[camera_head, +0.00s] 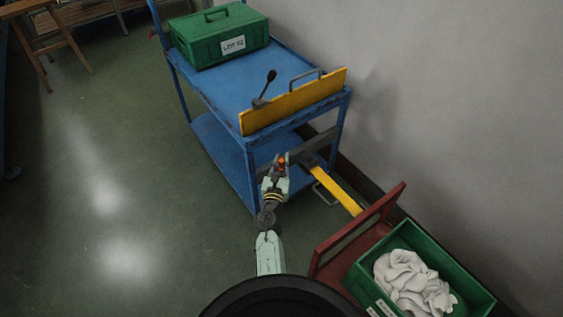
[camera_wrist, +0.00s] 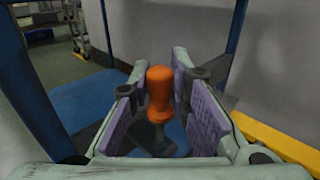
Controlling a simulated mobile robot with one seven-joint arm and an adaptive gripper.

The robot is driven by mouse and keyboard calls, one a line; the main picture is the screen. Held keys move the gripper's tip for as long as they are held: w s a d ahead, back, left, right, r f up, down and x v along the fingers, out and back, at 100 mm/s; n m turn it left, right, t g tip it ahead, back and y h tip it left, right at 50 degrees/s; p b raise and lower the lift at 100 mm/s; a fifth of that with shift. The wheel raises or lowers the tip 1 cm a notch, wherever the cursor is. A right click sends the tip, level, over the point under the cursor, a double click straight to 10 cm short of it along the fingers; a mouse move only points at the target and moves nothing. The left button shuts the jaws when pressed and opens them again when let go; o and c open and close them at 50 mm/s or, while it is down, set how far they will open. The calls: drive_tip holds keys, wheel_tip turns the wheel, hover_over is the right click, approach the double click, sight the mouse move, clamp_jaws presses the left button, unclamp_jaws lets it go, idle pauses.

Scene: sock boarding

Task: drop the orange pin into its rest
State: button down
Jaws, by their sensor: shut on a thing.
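The orange pin (camera_wrist: 159,92) stands upright between the two purple pads of my gripper (camera_wrist: 160,112) in the wrist view. My gripper is shut on it. Its lower end is dark and partly hidden between the pads. In the head view my gripper (camera_head: 278,172) is at the near end of the blue cart, and the pin shows as a small orange spot (camera_head: 282,163) at its tip. I cannot make out the pin's rest in either view.
The blue cart (camera_head: 215,93) carries a green toolbox (camera_head: 207,48), a yellow plate (camera_head: 295,103) and a black-knobbed lever (camera_head: 267,88). A yellow bar (camera_head: 337,190) lies right of my gripper. A red-brown frame (camera_head: 350,243) and a green crate (camera_head: 478,290) of white socks (camera_head: 412,283) stand lower right.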

sight(282, 170)
drive_tip(key=shift+f+b, duration=2.25)
drive_tip(key=shift+f, duration=0.1)
drive_tip(key=c, duration=1.4)
unclamp_jaws()
drive_tip(key=s, duration=0.5)
drive_tip(key=s+a, duration=0.1)
drive_tip(key=s, duration=0.1)
drive_tip(key=shift+s+a, duration=0.1)
drive_tip(key=shift+s, duration=0.1)
